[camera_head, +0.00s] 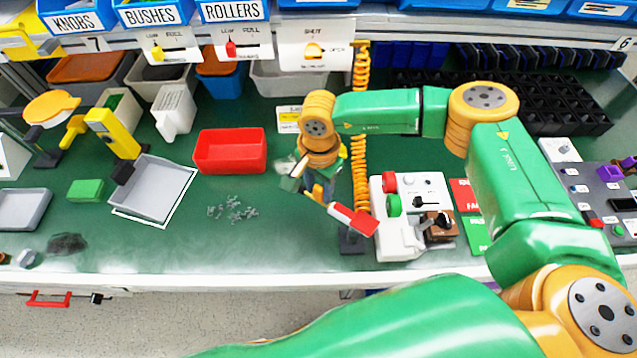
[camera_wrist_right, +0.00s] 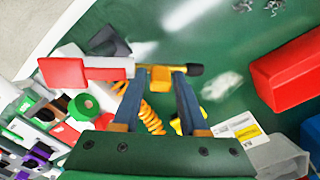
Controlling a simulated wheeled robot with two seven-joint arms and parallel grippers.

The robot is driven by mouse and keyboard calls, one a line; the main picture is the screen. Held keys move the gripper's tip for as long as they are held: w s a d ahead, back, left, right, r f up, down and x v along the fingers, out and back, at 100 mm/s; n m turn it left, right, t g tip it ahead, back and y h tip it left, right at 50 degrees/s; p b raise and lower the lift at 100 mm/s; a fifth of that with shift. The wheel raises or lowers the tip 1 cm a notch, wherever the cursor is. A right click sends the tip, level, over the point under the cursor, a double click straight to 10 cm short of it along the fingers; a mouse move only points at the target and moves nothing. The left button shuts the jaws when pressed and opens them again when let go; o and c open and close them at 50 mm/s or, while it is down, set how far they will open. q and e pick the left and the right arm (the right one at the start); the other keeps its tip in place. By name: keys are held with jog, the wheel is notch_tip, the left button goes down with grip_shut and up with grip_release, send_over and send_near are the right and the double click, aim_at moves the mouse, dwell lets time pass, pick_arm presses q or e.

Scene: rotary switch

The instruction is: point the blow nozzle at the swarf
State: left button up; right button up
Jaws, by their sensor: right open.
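The blow nozzle (camera_head: 352,218) has a red and white end and stands by the orange coiled hose. In the right wrist view, its yellow middle (camera_wrist_right: 160,78) lies between my right gripper's fingertips, and its black tip points right. My right gripper (camera_head: 318,190) is open around it, with a blue finger on either side in the wrist view (camera_wrist_right: 158,82); contact cannot be told. The swarf (camera_head: 232,208) is a loose scatter of grey chips on the green bench, left of the gripper; a little shows at the wrist view's top edge (camera_wrist_right: 257,6). My left gripper is out of view.
A red bin (camera_head: 230,151) stands behind the swarf. A grey tray (camera_head: 158,188) lies to its left. The orange coiled hose (camera_head: 360,130) hangs beside my right gripper. A white switch panel (camera_head: 400,240) stands to the right. The bench is clear between swarf and gripper.

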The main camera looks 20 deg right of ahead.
jog(key=shift+w+f, duration=0.1)
jog(key=shift+w, duration=0.05)
jog(key=shift+c, duration=0.2)
grip_shut()
dwell(1.0)
